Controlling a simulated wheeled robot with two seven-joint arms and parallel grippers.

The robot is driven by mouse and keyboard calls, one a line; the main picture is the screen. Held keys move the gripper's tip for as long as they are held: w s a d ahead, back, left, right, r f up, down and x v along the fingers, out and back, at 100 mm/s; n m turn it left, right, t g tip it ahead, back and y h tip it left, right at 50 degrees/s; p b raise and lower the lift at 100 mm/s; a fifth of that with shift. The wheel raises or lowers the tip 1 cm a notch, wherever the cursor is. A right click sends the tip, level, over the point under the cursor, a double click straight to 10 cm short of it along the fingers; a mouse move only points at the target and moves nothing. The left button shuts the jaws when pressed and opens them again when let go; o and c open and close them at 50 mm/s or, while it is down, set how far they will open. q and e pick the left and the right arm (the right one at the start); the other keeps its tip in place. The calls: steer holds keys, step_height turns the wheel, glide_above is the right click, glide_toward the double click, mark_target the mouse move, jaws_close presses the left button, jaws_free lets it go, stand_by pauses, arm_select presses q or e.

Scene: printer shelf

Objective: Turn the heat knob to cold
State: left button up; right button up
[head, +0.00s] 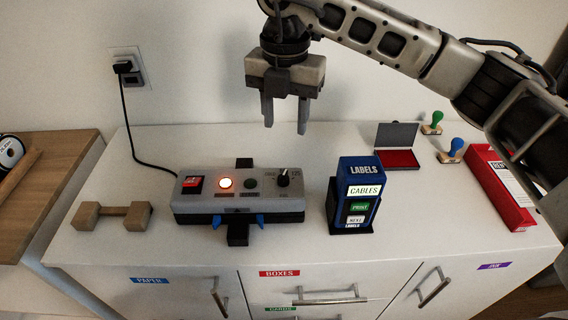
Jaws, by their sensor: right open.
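The heat knob (283,178) is a small dark knob on the right end of the top of a grey printer box (205,197). Small markings sit around it, too small to read clearly. Left of it on the same panel are a red switch (192,184), a lit orange-white button (225,183) and a dark green button (251,183). My right gripper (285,115) is open and empty, pointing down above and behind the knob, clear of the printer. My left gripper is not in view.
A blue label holder (358,172) stands right of the printer. A red ink pad (399,158) lies open behind it, with green (436,119) and blue (457,145) stamps nearby. A wooden dumbbell-shaped block (112,215) lies left. A black cable (127,125) runs to a wall socket.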

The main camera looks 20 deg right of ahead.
mark_target(285, 173)
step_height(285, 173, down, 12)
steer(key=shift+f+p, duration=0.2)
steer(key=shift+p, duration=0.45)
jaws_close()
